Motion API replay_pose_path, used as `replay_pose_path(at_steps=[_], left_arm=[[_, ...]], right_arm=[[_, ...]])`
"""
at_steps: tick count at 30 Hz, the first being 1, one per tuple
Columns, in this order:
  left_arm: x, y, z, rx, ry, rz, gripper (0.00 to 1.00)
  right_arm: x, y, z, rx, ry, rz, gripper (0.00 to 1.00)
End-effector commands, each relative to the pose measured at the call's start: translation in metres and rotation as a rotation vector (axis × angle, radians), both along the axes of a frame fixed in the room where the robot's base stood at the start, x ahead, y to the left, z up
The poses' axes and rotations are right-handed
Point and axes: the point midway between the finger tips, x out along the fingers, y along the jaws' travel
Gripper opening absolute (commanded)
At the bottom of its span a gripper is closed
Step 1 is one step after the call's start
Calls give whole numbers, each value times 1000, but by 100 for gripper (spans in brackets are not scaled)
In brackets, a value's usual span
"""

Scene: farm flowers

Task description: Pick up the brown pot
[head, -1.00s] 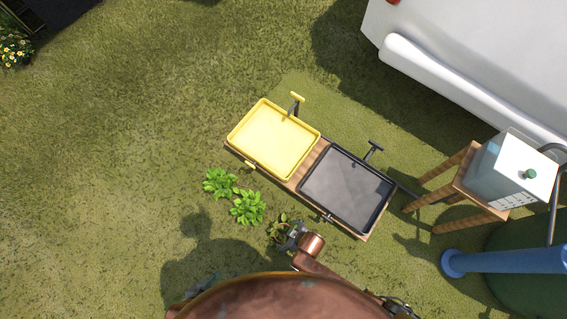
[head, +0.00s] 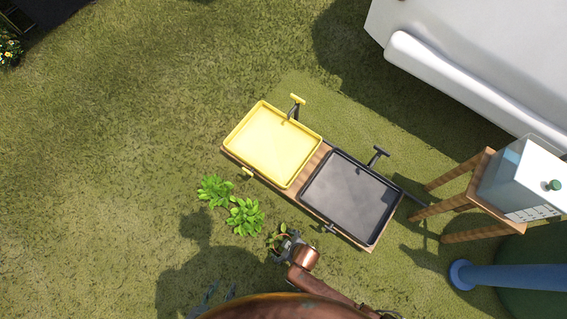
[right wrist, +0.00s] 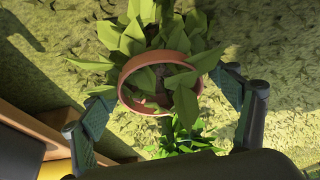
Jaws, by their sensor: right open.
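The brown pot (right wrist: 148,58) shows its round rim in the right wrist view, with green leaves spilling over it. It is between the two spread fingers of my right gripper (right wrist: 162,92), with a gap on each side. In the head view, my right gripper (head: 284,247) is over the leafy plant (head: 277,234), and the pot is mostly hidden by it. My left gripper (head: 211,295) shows only partly at the bottom of the head view, well left of the plant, with its fingers unclear.
Two bright green plants (head: 245,215) stand left of the right gripper. A wooden board carries a yellow tray (head: 243,120) and a black tray (head: 305,200) just beyond. A wooden stool (head: 470,230) with a box is at right. Grass at left is clear.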

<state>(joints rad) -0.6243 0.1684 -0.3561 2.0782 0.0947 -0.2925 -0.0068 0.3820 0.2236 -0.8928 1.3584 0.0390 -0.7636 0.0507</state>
Motion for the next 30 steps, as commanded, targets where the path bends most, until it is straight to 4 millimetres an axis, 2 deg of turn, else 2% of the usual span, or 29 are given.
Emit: replay_pose_path(at_steps=[5,27,30], left_arm=[[0,0,1,0,-1,0,40],[0,0,0,0,1,0,40],[0,0,0,0,1,0,40]], right_arm=[[0,0,1,0,-1,0,82],[0,0,1,1,1,-1,32],[0,1,1,2,-1,0,28]])
